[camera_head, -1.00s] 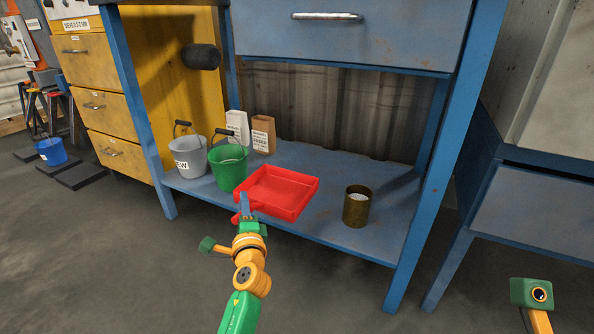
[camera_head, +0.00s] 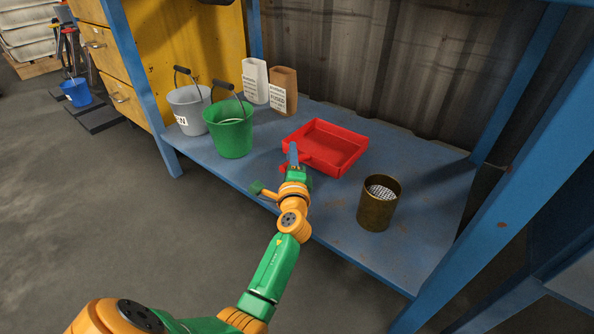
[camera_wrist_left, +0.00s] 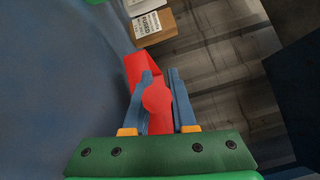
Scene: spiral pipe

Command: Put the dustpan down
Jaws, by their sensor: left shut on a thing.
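A red dustpan (camera_head: 325,146) is over the blue lower shelf (camera_head: 336,226) of the workbench, between the green bucket and the brass can. My left gripper (camera_head: 292,160) is shut on its handle at the near left side. In the left wrist view the two blue fingers of the gripper (camera_wrist_left: 161,100) stand on either side of the red handle (camera_wrist_left: 157,97). The pan looks about level. I cannot tell whether its underside touches the shelf. My right gripper is not in view.
A grey bucket (camera_head: 188,108) and a green bucket (camera_head: 232,133) stand left of the dustpan. A white box (camera_head: 255,80) and a brown box (camera_head: 284,90) stand behind. A brass can (camera_head: 377,205) stands at right. Blue legs (camera_head: 137,75) frame the shelf.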

